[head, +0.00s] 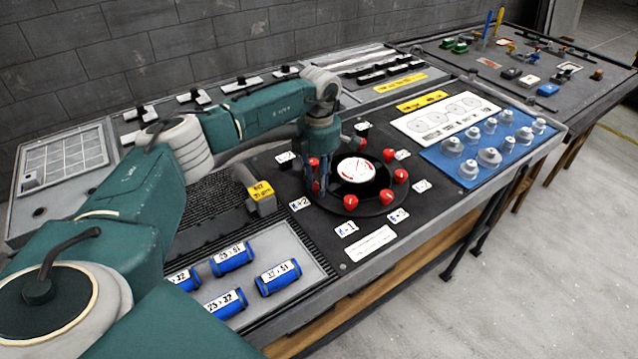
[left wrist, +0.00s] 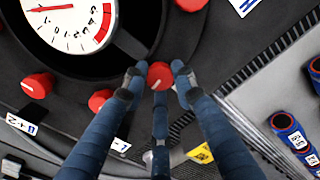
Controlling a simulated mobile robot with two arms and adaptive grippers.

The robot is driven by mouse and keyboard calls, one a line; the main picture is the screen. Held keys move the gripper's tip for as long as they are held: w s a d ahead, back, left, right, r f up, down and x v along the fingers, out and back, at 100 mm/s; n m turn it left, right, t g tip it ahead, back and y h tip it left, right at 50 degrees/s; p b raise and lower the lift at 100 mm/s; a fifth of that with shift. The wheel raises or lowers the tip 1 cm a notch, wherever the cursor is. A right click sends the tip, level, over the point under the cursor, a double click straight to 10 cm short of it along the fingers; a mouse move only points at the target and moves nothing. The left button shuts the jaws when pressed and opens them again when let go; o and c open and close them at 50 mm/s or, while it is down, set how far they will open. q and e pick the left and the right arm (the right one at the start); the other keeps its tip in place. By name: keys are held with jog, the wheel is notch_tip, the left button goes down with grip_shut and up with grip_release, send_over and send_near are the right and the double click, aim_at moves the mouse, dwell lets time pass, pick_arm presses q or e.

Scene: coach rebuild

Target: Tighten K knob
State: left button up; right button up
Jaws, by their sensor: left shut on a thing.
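A round dial with a white face and a red arc (head: 356,170) sits on a black ring on the dark panel, with several red knobs around it, such as one at the front (head: 350,202). My left gripper (head: 319,186) reaches down from above at the ring's left side. In the left wrist view its fingers are closed around one red knob (left wrist: 160,76), which has a pale pointer line. That knob is mostly hidden by the fingers in the head view. Small white label cards lie by the knobs; their letters are too small to read surely. My right gripper is not in view.
A grey block with a yellow tag (head: 262,193) stands left of the ring. Blue labelled cylinders (head: 278,277) lie in a tray at the front left. A blue mat with grey pieces (head: 450,160) is to the right. Open floor lies in front at the right.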

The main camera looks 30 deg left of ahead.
pick_arm(q)
jog(key=shift+w+r+m, duration=0.1)
jog(key=shift+r+m, duration=0.05)
jog(key=shift+m, duration=0.35)
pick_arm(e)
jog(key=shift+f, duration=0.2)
pick_arm(q)
jog(key=o, duration=1.1)
jog(key=shift+o, duration=0.3)
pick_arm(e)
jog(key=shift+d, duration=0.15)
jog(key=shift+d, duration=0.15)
pick_arm(q)
notch_tip(320, 180, up, 12)
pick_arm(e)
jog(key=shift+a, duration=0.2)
